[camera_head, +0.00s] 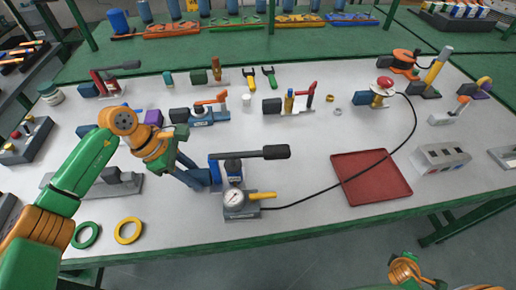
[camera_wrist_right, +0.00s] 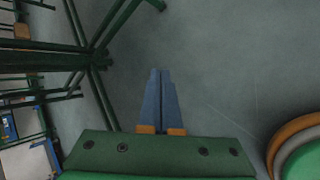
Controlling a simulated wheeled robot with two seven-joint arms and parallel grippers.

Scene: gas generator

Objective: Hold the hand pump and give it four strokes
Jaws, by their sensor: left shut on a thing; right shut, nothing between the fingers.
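The hand pump (camera_head: 241,207) stands upright near the front edge of the table. It has a grey base, a round white gauge, a yellow lever at its right and a long black handle (camera_head: 262,153) pointing right, roughly level. My left gripper (camera_head: 222,172) reaches in from the left and is shut on the pump's upright body below the handle. The contact is partly hidden. My right gripper (camera_wrist_right: 160,74) is shut and empty, pointing at the floor in the right wrist view. Part of my right arm shows at the bottom right of the head view, beyond the table edge.
A black hose runs right from the pump, over the red tray (camera_head: 371,178), to a red-topped device (camera_head: 380,94). A green ring (camera_head: 74,239) and a yellow ring (camera_head: 117,233) lie front left. Several small valves and tools stand behind. A grey box (camera_head: 441,159) stands right.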

